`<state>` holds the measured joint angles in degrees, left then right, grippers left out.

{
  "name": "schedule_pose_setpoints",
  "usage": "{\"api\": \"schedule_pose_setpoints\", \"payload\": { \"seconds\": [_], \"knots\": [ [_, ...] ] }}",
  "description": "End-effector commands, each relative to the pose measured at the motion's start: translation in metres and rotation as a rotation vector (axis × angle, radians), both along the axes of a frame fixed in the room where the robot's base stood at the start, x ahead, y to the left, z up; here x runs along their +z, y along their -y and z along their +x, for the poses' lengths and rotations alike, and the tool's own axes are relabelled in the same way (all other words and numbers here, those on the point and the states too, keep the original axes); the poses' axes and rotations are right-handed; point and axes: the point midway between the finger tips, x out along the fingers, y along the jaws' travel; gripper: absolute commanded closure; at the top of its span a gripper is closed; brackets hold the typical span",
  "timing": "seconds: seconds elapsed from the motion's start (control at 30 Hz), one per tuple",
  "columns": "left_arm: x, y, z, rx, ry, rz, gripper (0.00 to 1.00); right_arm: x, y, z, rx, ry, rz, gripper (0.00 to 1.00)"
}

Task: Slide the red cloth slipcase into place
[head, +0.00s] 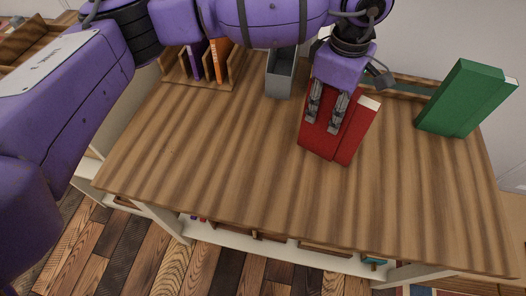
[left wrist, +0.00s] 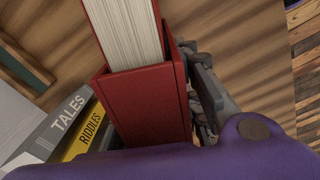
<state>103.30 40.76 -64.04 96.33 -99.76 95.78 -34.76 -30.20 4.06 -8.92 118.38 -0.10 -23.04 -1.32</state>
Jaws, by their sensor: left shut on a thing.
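The red slipcase (head: 318,140) stands on the wooden table, right of the middle in the head view. In the left wrist view the red slipcase (left wrist: 150,103) has a red-covered book (left wrist: 134,32) in it, and its white page block sticks out of the open end. My left gripper (head: 327,108) comes down from above and is shut on the slipcase. In the left wrist view its fingers (left wrist: 205,95) lie against the case's right side; the other side of the grip is hidden. My right gripper is not in view.
A green book (head: 460,98) stands at the table's right. A grey open holder (head: 280,80) and a wooden rack (head: 206,78) with purple and orange books stand at the back. The front left tabletop is clear.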

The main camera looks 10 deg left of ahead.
Motion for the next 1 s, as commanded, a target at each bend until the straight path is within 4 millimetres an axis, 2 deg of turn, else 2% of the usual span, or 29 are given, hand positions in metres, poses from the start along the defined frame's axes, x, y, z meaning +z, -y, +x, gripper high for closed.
{"api": "schedule_pose_setpoints", "payload": {
  "seconds": [0.5, 0.87, 0.9, 1.0],
  "knots": [
    [0.001, 0.023, 0.026, 0.001, 0.002, -0.002, 1.0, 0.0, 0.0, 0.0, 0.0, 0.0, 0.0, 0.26],
    [0.001, 0.025, 0.029, 0.001, 0.001, 0.0, 1.0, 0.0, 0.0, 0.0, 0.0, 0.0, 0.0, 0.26],
    [0.001, 0.025, 0.029, 0.001, 0.001, 0.0, 0.64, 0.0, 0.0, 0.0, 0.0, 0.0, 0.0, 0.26],
    [0.0, 0.025, 0.029, 0.001, 0.001, 0.0, 0.51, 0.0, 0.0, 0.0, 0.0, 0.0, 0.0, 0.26]
  ]
}}
